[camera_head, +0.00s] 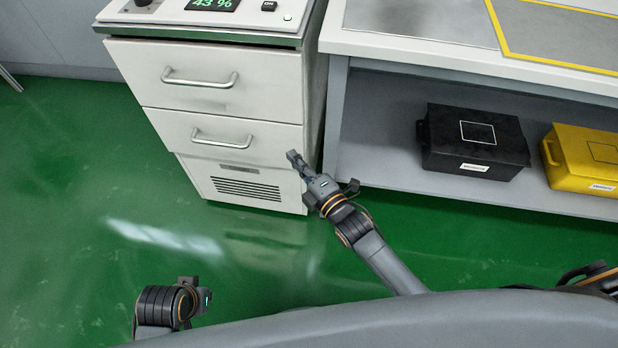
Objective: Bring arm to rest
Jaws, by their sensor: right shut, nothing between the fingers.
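My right gripper (297,162) is shut and empty. It is held out in front of the right side of the white drawer cabinet (222,131), near the gap beside the shelf bench. From this view I cannot tell whether it touches the cabinet. Its arm runs down to the lower right. My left gripper (190,297) shows only in part at the lower left, folded close to my body over the floor. Its fingers cannot be made out.
The cabinet has two handled drawers and a control panel (214,10) on top. A bench (420,50) stands to the right. Its lower shelf (375,150) holds a black case (473,143) and a yellow case (585,160). The green floor (90,200) at left is clear.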

